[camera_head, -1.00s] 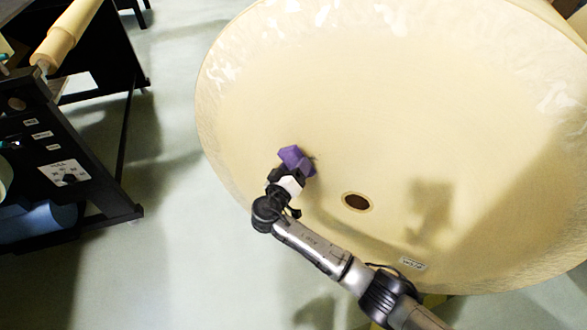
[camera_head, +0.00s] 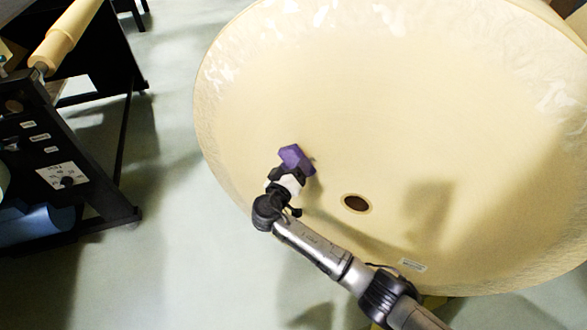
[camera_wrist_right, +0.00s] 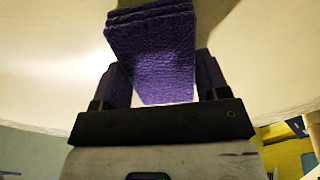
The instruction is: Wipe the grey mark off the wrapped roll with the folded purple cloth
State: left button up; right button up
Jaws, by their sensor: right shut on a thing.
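The wrapped roll (camera_head: 400,110) is a large cream disc-like end face that fills the right of the head view, with a dark core hole (camera_head: 356,203) low in it. My right gripper (camera_head: 284,172) is shut on the folded purple cloth (camera_head: 296,157), in front of the roll's lower left face. In the right wrist view the cloth (camera_wrist_right: 152,50) stands out between the two fingers toward the pale roll face. I cannot tell whether it touches the face. My left gripper is not in view.
A black machine frame (camera_head: 95,175) with labels and a control panel stands at the left, with a cream roller (camera_head: 66,38) above and a blue roll (camera_head: 35,222) below. Pale floor (camera_head: 175,200) lies open between it and the roll.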

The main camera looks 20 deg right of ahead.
jog(key=shift+w+d+b, duration=0.3)
jog(key=shift+w+d, duration=0.1)
jog(key=shift+d, duration=0.1)
jog(key=shift+s+d+r+p, duration=0.15)
jog(key=shift+s+d+p, duration=0.3)
jog(key=shift+p, duration=0.2)
jog(key=shift+s+d+p, duration=0.6)
jog(key=shift+s+d, duration=0.15)
jog(key=shift+s, duration=0.2)
